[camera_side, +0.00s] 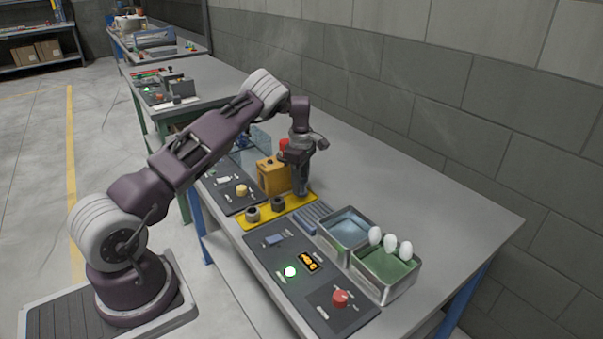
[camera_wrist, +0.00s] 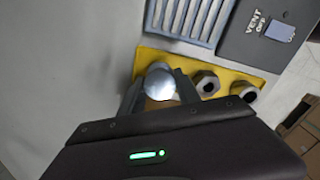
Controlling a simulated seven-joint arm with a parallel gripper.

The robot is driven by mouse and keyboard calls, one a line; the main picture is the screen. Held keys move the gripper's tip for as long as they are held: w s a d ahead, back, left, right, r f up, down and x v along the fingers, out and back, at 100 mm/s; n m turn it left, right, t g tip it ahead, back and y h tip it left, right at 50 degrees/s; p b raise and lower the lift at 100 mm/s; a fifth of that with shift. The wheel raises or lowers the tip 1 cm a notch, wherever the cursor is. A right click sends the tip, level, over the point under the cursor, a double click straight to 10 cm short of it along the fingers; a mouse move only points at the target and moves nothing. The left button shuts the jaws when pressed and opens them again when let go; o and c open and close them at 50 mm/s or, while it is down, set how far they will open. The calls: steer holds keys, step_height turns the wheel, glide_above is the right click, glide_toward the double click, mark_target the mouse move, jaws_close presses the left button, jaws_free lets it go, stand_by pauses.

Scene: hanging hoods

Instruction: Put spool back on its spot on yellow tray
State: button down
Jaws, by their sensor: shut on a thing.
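The yellow tray (camera_side: 291,206) lies on the bench below my gripper; it also shows in the wrist view (camera_wrist: 228,74). My gripper (camera_side: 302,190) points down at the tray's far right end. In the wrist view my gripper (camera_wrist: 160,92) is shut on a round, silvery-topped thing (camera_wrist: 159,80), which I take to be the spool. Its lower part is largely hidden, and I cannot tell whether it touches the tray. Two dark hollow nut-like pieces stand on the tray beside it, one nearer (camera_side: 252,214) and one in the middle (camera_side: 278,204).
An orange-yellow box (camera_side: 272,175) stands close behind the tray. A ribbed blue-grey rack (camera_side: 311,217) lies to its right, then two metal bins, one blue-lined (camera_side: 347,226) and one green with white egg-shaped things (camera_side: 385,270). A dark control panel (camera_side: 275,262) is in front.

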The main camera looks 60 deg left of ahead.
steer(key=shift+f, duration=0.45)
steer(key=shift+f, duration=0.5)
steer(key=c, duration=0.8)
jaws_free()
